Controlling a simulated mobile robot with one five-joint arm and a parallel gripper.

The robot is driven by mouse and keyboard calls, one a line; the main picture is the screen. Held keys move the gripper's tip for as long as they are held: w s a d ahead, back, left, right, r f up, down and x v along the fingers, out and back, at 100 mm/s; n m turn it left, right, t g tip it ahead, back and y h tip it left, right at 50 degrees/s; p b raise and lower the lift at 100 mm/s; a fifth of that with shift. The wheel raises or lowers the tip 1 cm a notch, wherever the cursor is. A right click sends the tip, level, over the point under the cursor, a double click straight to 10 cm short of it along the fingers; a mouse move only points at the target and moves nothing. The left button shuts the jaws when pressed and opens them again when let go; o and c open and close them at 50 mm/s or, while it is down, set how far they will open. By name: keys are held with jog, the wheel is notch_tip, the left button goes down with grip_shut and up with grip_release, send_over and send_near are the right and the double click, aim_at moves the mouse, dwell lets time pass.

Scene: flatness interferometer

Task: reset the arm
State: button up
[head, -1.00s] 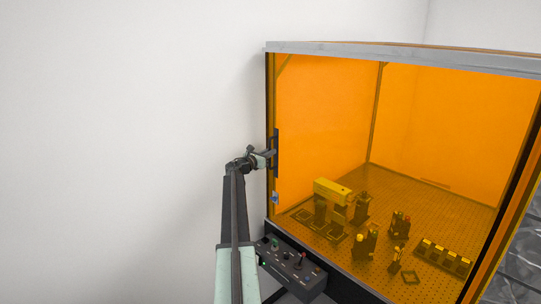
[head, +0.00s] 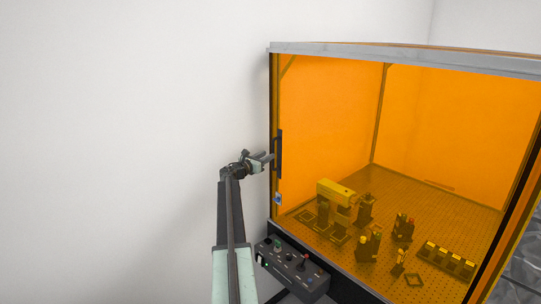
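My arm reaches up from the bottom of the head view, left of the orange-windowed enclosure. My gripper (head: 266,159) is at its end, just left of the black door handle (head: 279,153). The fingers point right and look parted, with nothing seen between them. A small gap seems to lie between the fingertips and the handle. The enclosure's orange door (head: 325,115) looks closed.
Inside, optical mounts and a yellow-topped instrument (head: 336,188) stand on a perforated board (head: 436,200). Bare wall and free room lie to the left.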

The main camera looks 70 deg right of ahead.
jog(key=v, duration=0.3)
dwell(0.4)
jog(key=w+a+f+m+t+y+b, duration=0.25)
jog(key=w+a+f, duration=0.6)
jog(key=a, duration=0.65)
jog(key=w+a+f+m+t+y+b, duration=0.1)
jog(key=w+a+f+m+y+b, duration=0.25)
jog(key=w+a+f, duration=0.85)
jog(key=w+a+f+m+t+y+b, duration=0.2)
jog(key=w+a+f+m+b, duration=0.3)
jog(key=a, duration=1.4)
jog(key=s+a+f+m+y+b, duration=0.1)
jog(key=a+f, duration=0.4)
jog(key=a, duration=1)
jog(key=s+a+f+m+y+b, duration=0.1)
jog(key=s+a+f+y, duration=0.3)
jog(key=a, duration=1.1)
jog(key=s+a+f+m+y+b, duration=0.1)
jog(key=s+a+f+y+b, duration=0.2)
jog(key=a, duration=1.3)
notch_tip(320, 180, down, 3)
jog(key=shift+r+m+y+b, duration=0.1)
jog(key=shift+m+y+b, duration=0.2)
jog(key=shift+y, duration=0.3)
